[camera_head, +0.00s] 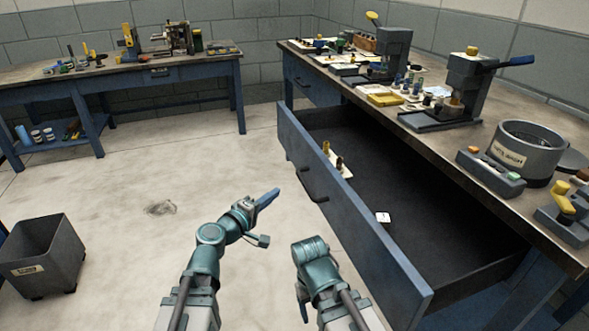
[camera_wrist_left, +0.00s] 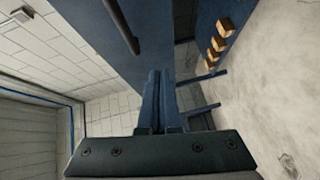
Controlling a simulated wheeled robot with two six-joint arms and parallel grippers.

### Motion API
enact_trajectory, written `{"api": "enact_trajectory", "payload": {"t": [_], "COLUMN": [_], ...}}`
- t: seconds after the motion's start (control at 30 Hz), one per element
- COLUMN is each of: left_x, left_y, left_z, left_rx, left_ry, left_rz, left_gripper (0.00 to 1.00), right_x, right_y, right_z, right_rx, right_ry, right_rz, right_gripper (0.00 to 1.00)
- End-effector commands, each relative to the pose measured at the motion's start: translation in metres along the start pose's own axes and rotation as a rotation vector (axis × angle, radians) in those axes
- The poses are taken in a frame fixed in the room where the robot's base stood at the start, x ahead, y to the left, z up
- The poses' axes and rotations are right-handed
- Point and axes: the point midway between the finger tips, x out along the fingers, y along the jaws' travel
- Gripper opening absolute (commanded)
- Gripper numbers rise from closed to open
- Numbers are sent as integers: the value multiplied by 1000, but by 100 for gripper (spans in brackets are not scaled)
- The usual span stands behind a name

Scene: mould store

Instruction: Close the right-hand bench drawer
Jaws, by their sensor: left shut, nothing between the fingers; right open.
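The right-hand bench drawer stands pulled far out from the bench, its blue front (camera_head: 345,222) facing left with a dark bar handle (camera_head: 311,187). Inside, its dark floor shows a white card and a pale strip with small brown pieces. My left gripper (camera_head: 268,198) is shut and empty, left of the drawer front with a gap, its blue fingers pointing up and right towards it. In the left wrist view its fingers (camera_wrist_left: 159,100) are together, below a blue panel with a dark bar handle (camera_wrist_left: 124,26).
The bench top (camera_head: 440,135) on the right carries presses, small tools and a round grey pot (camera_head: 524,150). Another blue bench (camera_head: 130,75) stands along the back wall. A dark bin (camera_head: 42,255) is at the left. The pale floor between is clear.

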Motion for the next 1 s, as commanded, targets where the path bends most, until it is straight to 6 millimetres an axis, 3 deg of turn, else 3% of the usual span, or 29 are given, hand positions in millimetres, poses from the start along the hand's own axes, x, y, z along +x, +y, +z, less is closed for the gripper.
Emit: {"api": "enact_trajectory", "payload": {"t": [0.2,0.47,1.0], "left_x": [-3,2,101], "left_y": [18,20,28], "left_z": [-26,-29,-42], "left_rx": [-148,-164,-163], "left_ry": [112,122,120], "left_rz": [90,99,98], "left_gripper": [0,0,0], "right_x": [0,0,0], "right_y": [0,0,0], "right_z": [0,0,0], "right_rx": [0,0,0], "right_ry": [0,0,0], "right_rz": [0,0,0], "right_gripper": [70,70,70]}}
